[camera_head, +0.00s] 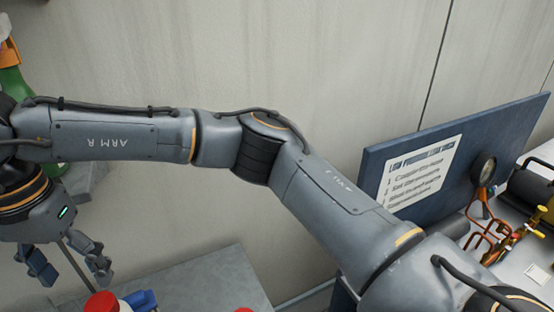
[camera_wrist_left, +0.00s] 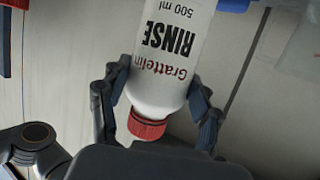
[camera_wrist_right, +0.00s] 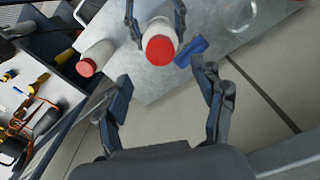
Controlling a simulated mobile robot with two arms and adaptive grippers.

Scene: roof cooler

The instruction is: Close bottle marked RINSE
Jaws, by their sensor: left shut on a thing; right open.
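The bottle marked RINSE (camera_wrist_left: 172,60) is white with dark and red lettering and has a red cap (camera_wrist_left: 146,125) at its mouth. My left gripper (camera_wrist_left: 156,104) is shut around its body. In the right wrist view the red cap (camera_wrist_right: 160,50) faces the camera, between the left fingers; I cannot tell how tightly it sits. In the head view the red cap (camera_head: 102,302) is at the bottom edge and the bottle is mostly cut off. My right gripper (camera_head: 68,268) is open and empty, above and beside the cap; its spread fingers (camera_wrist_right: 164,95) also show in the right wrist view.
A second white bottle (camera_wrist_right: 98,52) with a red cap is nearby on the grey surface (camera_wrist_right: 225,50). A blue thing (camera_wrist_right: 190,52) is close beside the held bottle. A blue board with an instruction sheet (camera_head: 425,168) and a gauge (camera_head: 484,168) stand at right. A green bottle (camera_head: 14,88) is at far left.

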